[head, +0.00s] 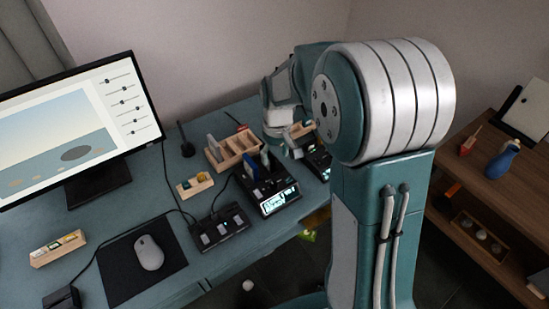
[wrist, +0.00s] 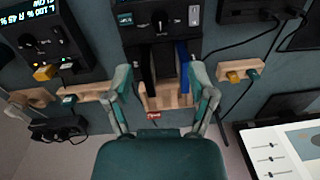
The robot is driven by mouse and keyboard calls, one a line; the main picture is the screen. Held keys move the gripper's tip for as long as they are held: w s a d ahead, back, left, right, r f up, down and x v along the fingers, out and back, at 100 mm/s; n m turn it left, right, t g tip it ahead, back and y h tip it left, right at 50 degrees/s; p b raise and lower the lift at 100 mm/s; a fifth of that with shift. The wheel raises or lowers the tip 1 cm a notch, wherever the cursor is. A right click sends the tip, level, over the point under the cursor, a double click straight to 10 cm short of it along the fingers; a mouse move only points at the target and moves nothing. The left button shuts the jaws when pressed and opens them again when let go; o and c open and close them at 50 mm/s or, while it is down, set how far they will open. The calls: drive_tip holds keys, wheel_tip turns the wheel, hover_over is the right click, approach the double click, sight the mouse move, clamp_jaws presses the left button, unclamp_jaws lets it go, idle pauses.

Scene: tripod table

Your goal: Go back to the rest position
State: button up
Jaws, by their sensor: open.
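My gripper (head: 284,140) is over the back right of the teal desk (head: 190,165), near a wooden slotted rack (head: 222,152) and a black device with a lit display (head: 270,190). In the wrist view, my gripper (wrist: 160,75) has its two fingers spread wide, with nothing held between them. Beyond the fingers, the wooden rack (wrist: 168,101) shows, with a blue upright piece (wrist: 183,62) and a dark one in front of it. In the head view, my arm hides part of the desk's right end.
A monitor (head: 70,130) stands at the left. A mouse (head: 149,252) lies on a black pad. A black switch box (head: 220,227) and small wooden holders (head: 195,185) are on the desk, with cables between. A wooden shelf (head: 480,180) with small objects stands at the right.

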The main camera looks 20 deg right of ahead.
idle(0.3)
drive_tip(key=s+r+m+t, duration=0.1)
drive_tip(key=s+r+t, duration=0.2)
drive_tip(key=s+r, duration=0.4)
drive_tip(key=s+r+m+t, duration=0.1)
drive_tip(key=s+r+t, duration=0.1)
drive_tip(key=s+r, duration=0.6)
drive_tip(key=s, duration=0.6)
drive_tip(key=shift+s+r+m+t+h, duration=0.15)
drive_tip(key=shift+s+m+t+h, duration=0.15)
drive_tip(key=shift+s+m+t, duration=0.1)
drive_tip(key=shift+w+a, duration=0.1)
drive_tip(key=shift+w, duration=0.05)
